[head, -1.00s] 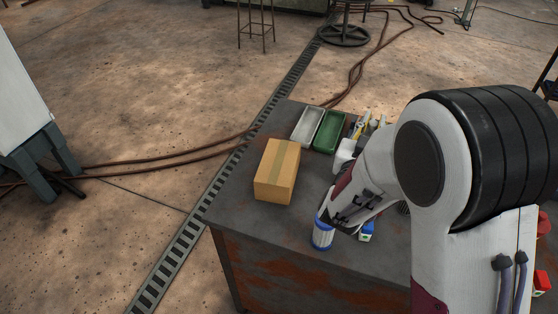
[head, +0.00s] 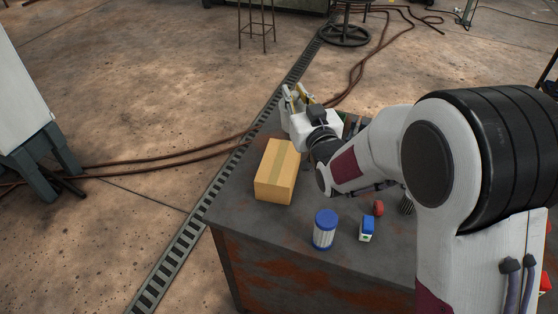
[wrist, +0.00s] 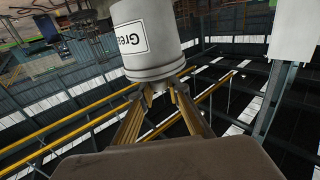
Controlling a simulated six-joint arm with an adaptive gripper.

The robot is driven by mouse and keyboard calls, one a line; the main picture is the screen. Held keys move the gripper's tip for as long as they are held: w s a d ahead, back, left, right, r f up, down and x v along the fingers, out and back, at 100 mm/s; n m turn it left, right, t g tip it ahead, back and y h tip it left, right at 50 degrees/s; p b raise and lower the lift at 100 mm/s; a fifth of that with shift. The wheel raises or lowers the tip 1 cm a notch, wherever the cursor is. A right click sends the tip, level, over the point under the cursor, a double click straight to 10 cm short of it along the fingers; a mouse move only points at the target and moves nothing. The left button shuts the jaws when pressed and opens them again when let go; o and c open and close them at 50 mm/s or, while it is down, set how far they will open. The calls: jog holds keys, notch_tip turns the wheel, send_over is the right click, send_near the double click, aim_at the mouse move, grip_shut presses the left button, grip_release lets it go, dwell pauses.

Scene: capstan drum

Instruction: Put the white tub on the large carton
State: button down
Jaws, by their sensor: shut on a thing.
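The tub is too small and covered to make out surely in the head view. The large carton (head: 277,171), a brown taped box, stands on the left part of the table, nearer than my gripper. Its top is bare.
A blue-lidded canister (head: 325,229), a small blue and white box (head: 367,229) and a red item (head: 378,208) stand on the dark table (head: 245,205) right of the carton. My arm covers much of the table's far right side.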

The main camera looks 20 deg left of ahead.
aim_at(281, 104)
jog(key=a, duration=0.1)
jog(key=s+a+n+g+y, duration=0.1)
jog(key=a, duration=0.1)
jog(key=shift+s+f+y, duration=0.25)
jog(key=shift+f+y, duration=0.1)
jog(key=shift+y, duration=0.05)
jog(key=shift+s+a+f+n+g, duration=0.2)
jog(key=shift+f+n+g, duration=0.1)
jog(key=shift+f, duration=0.05)
jog(key=shift+f, duration=0.1)
notch_tip(281, 104, down, 6)
jog(key=shift+f, duration=0.1)
dwell(0.4)
jog(key=shift+f, duration=1.8)
jog(key=shift+f, duration=0.2)
